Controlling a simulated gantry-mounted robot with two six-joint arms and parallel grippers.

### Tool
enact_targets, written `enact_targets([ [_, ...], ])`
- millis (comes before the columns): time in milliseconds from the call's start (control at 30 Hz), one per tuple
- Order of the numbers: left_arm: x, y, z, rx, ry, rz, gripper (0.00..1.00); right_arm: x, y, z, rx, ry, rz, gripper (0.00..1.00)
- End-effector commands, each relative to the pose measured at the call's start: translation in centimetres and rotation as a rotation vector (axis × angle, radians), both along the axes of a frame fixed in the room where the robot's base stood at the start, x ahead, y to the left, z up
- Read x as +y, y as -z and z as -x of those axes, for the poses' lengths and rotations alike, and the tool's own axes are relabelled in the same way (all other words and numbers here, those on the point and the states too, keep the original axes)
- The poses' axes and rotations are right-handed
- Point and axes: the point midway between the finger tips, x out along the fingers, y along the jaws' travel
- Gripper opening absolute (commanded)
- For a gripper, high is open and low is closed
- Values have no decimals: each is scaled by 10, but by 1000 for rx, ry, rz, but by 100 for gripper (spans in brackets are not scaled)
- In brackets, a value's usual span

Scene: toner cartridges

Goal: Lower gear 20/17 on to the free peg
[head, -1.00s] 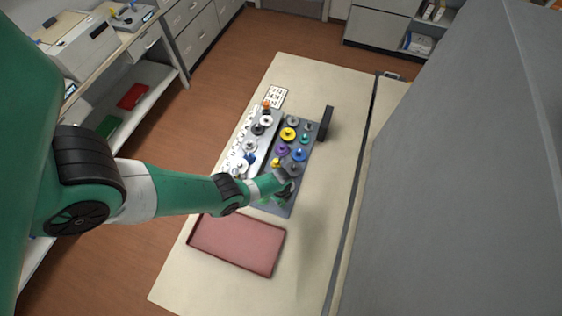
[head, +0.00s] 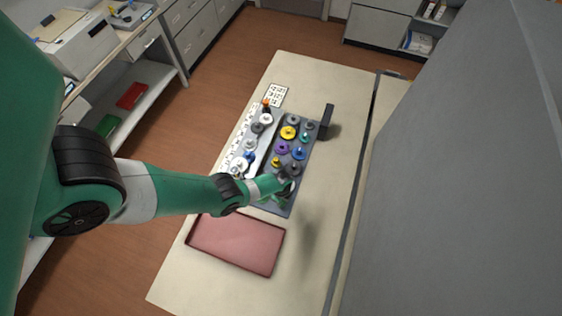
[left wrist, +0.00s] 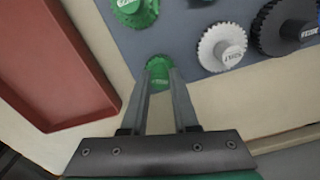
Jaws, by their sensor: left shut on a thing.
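My left gripper (left wrist: 160,84) is shut on a small green gear (left wrist: 158,70), which sits between the fingertips in the left wrist view. The number on its hub is too small to read. In the head view my left gripper (head: 287,187) is over the near end of the blue-grey gear board (head: 272,207). It hides most of what is under it. A second green gear (left wrist: 135,9) is on the board in the left wrist view. I cannot make out a free peg, or whether the held gear touches one. My right gripper is not in view.
A white gear (left wrist: 222,46) and a dark gear (left wrist: 286,25) stand close by on the board. Several coloured gears, such as a yellow one (head: 288,132), stand farther along. A red tray (head: 237,243) lies at the board's near end. The table (head: 337,150) is clear on the right.

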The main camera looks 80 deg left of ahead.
Motion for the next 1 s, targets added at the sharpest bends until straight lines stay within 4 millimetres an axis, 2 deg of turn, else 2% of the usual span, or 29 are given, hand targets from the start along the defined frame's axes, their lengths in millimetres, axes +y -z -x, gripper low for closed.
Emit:
enact_targets([
  [400,0,5,0,0,0,0,0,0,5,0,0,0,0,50],
  [433,0,5,0,0,0,0,32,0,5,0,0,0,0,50],
  [600,0,5,0,0,0,0,62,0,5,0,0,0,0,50],
  [867,0,5,0,0,0,0,63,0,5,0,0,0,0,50],
  [1000,0,-4,0,0,1,0,63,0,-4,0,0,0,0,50],
])
